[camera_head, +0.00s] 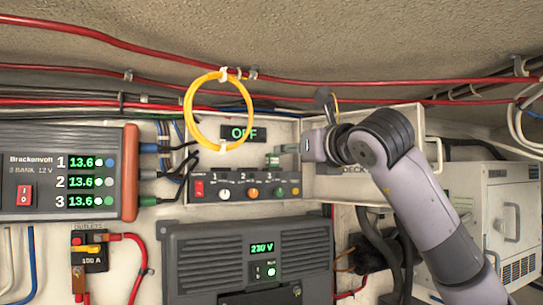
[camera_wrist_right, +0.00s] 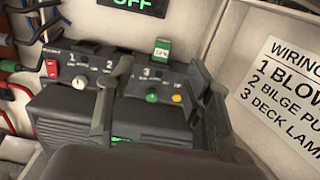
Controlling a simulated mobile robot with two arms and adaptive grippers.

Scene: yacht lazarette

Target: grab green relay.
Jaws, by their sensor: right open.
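The green relay (camera_wrist_right: 161,49) stands upright at the top of the switch panel (camera_wrist_right: 135,82), above the number 3 and the green knob, in the right wrist view. It has a pale label on its front. In the head view the relay (camera_head: 272,160) shows small, just left of my right gripper (camera_head: 290,149). In the wrist view my right gripper (camera_wrist_right: 158,75) is open, with one finger on each side of the relay in the picture. I see no contact between the fingers and the relay. My left gripper is not in view.
A yellow cable loop (camera_head: 188,105) hangs left of the gripper, in front of the OFF display (camera_head: 243,133). A white open panel with a wiring list (camera_wrist_right: 285,85) stands close on the right. A grey 230 V unit (camera_head: 245,262) sits below. Red cables run above.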

